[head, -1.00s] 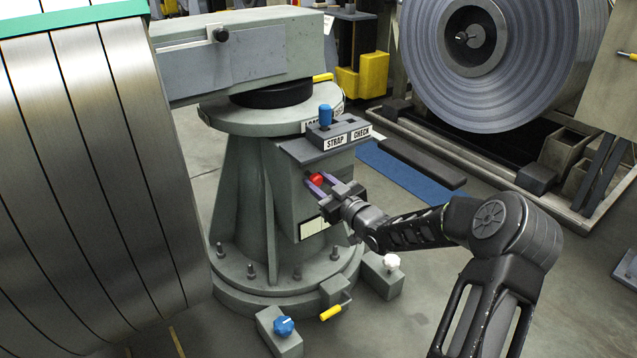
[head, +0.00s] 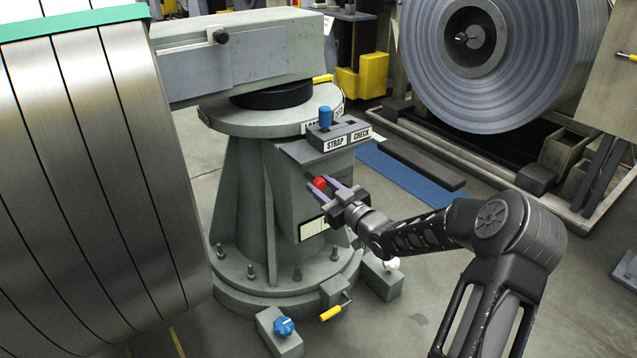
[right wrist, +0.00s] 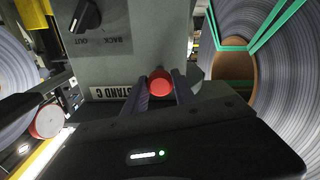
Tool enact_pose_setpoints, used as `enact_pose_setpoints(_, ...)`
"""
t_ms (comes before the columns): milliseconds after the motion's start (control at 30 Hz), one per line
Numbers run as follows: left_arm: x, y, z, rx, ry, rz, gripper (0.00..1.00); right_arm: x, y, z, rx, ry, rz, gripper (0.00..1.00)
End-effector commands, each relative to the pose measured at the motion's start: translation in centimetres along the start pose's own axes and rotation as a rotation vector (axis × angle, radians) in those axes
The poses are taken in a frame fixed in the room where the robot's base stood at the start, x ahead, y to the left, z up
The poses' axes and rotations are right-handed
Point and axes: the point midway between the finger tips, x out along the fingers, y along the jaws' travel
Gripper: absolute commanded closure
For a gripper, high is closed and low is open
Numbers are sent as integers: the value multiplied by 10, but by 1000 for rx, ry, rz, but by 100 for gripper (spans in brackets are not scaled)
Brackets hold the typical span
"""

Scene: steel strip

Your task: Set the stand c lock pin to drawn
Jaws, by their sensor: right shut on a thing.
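The stand c lock pin shows as a red round knob (head: 319,184) on the front face of the grey-green stand (head: 290,205). It also shows as a red disc (right wrist: 160,82) in the right wrist view, just right of the "STAND C" plate (right wrist: 109,92). My right gripper (head: 323,182) is shut on the red knob, one finger on each side. In the right wrist view its fingers (right wrist: 160,90) flank the knob. The pin's shaft is hidden behind the knob. My left gripper is not in view.
Above the knob is a "STRAP CHECK" box (head: 337,135) with a blue knob (head: 325,117). A large strip coil (head: 85,180) stands close on the left. Low at the base are a blue dial (head: 284,326) and a yellow handle (head: 331,313).

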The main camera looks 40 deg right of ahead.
Motion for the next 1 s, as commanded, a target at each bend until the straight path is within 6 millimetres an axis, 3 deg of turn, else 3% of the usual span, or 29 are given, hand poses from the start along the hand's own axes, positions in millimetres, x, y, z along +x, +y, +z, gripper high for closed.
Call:
enact_pose_setpoints(167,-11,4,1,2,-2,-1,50,-28,0,-1,0,-6,-1,100)
enact_pose_setpoints(433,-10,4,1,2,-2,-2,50,-31,-1,1,1,-4,-2,100)
enact_pose_setpoints(467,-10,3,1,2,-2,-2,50,-31,-1,1,1,-4,-2,67)
enact_pose_setpoints(500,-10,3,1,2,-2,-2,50,-31,-1,1,1,-4,-1,64)
enact_pose_setpoints(733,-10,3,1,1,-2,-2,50,-30,0,0,1,-3,-1,46)
enact_pose_setpoints(1000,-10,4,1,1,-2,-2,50,-31,0,0,1,-3,0,46)
